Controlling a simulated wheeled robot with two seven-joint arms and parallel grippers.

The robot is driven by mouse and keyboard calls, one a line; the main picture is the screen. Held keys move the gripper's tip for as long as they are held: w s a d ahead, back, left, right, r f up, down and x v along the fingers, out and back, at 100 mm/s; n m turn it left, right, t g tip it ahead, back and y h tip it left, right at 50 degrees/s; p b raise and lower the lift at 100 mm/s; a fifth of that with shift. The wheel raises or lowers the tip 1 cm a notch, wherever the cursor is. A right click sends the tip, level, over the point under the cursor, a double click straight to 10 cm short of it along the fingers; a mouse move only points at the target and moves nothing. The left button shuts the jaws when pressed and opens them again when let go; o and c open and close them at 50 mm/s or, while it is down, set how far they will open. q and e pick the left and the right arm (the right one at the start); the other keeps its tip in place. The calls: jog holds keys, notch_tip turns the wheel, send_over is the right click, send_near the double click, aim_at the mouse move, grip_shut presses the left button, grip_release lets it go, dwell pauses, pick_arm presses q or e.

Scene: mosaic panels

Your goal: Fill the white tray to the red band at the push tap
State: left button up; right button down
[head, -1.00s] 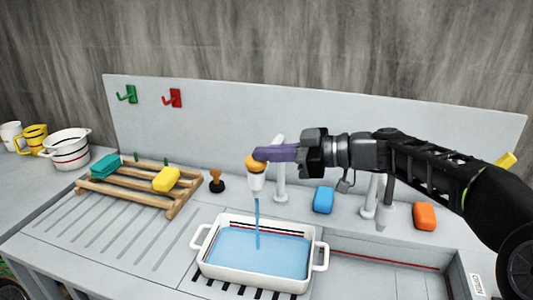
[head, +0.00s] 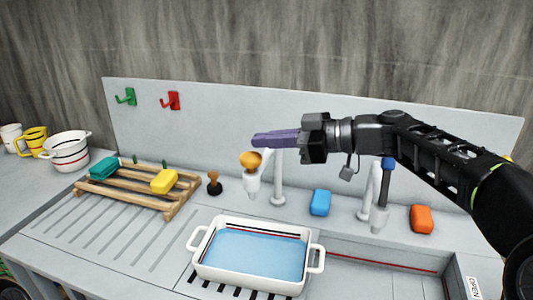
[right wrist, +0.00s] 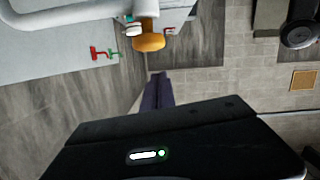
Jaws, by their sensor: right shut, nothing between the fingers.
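The white tray (head: 208,262) stands below the push tap (head: 252,183) and holds blue water (head: 255,254). Dark and red lines show on its inner back wall above the water; I cannot tell exactly how the surface meets the red band. The tap's orange push knob (head: 250,160) is uncovered, and no stream falls from its spout. The knob also shows in the right wrist view (right wrist: 149,42). My right gripper (head: 256,140) is shut and empty, its purple fingers just above the knob and apart from it. My left gripper is not in view.
A second tap with a blue top (head: 387,164) stands to the right. A blue sponge (head: 320,202) and an orange sponge (head: 421,219) lie behind the basin. A wooden rack (head: 135,188) with sponges and a striped pot (head: 67,152) are at left.

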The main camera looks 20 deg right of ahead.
jog(key=b+v, duration=0.2)
jog(key=v, duration=0.6)
jog(key=shift+d, duration=0.3)
jog(key=shift+s+r, duration=0.1)
dwell(1.0)
